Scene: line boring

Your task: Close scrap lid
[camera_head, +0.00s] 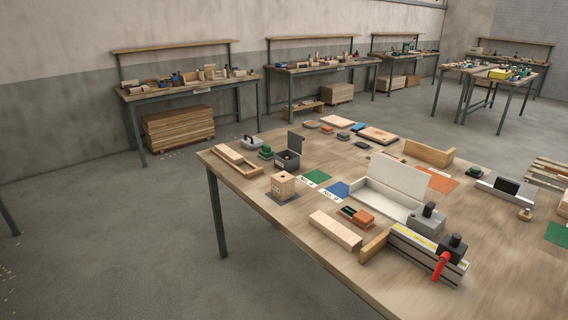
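A small dark grey box (287,160) stands near the far left part of the nearest table, and its dark lid (296,143) stands upright, open. A larger white box (378,202) sits at the table's middle, and its white lid (400,177) is also raised, leaning back. No readable label shows which of the two is the scrap box. Neither of my grippers is in view.
The wooden table (330,275) holds a wooden block (283,186) on a dark mat, a long wooden beam (335,231), and a grey fixture with a red handle (441,265). Green (318,177) and blue (337,190) patches lie between the boxes.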

